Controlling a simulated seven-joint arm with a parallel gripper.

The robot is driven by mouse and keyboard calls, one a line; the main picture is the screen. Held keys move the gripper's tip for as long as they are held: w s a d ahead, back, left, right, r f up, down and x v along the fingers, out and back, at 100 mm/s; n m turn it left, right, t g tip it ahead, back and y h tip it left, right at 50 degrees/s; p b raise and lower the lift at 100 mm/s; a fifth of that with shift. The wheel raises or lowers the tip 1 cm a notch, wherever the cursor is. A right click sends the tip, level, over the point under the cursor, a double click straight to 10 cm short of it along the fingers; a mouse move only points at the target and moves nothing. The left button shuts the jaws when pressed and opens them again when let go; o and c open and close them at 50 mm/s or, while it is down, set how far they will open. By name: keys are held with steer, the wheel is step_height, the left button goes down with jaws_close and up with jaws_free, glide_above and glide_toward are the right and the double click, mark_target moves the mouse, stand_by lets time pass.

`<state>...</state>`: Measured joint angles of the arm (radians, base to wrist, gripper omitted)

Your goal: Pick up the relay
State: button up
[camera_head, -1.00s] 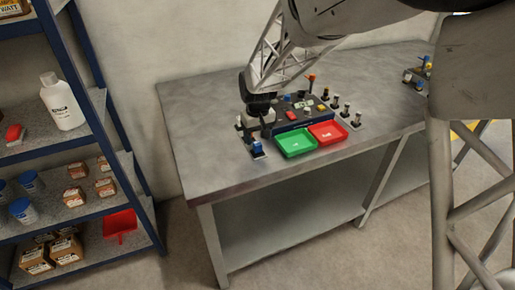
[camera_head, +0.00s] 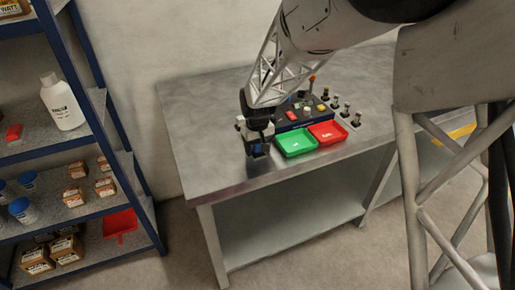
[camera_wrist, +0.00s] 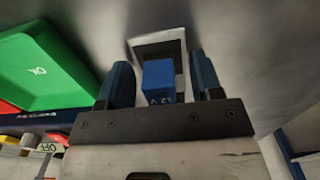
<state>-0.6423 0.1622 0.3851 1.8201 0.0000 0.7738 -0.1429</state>
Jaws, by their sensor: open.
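The relay is a small blue block (camera_wrist: 159,80) with pale lettering on its side. It stands by a light-rimmed square base (camera_wrist: 160,45) on the bench top. My gripper (camera_wrist: 161,72) is open, with one dark finger on each side of the relay and visible gaps between. In the head view my gripper (camera_head: 257,143) is low over the front left of the bench and hides most of the relay.
A green tray (camera_head: 296,142) marked OK and a red tray (camera_head: 327,134) lie right of my gripper. Behind them is a dark panel (camera_head: 288,119) with knobs. Several posts stand on the right. The bench (camera_head: 200,130) is bare at left.

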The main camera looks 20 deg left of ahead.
stand_by(0.4)
steer(key=c, duration=1)
steer(key=shift+r, duration=0.2)
steer(key=shift+r, duration=0.6)
step_height(320, 180, up, 2)
steer(key=shift+r, duration=0.15)
steer(key=s+d, duration=0.3)
steer(key=s, duration=0.1)
steer(key=s+d, duration=0.3)
steer(key=s, duration=0.1)
steer(key=s+d+r, duration=0.1)
steer(key=s+d, duration=0.2)
steer(key=s, duration=0.2)
steer(key=shift+d, duration=0.15)
steer(key=shift+w+r, duration=0.1)
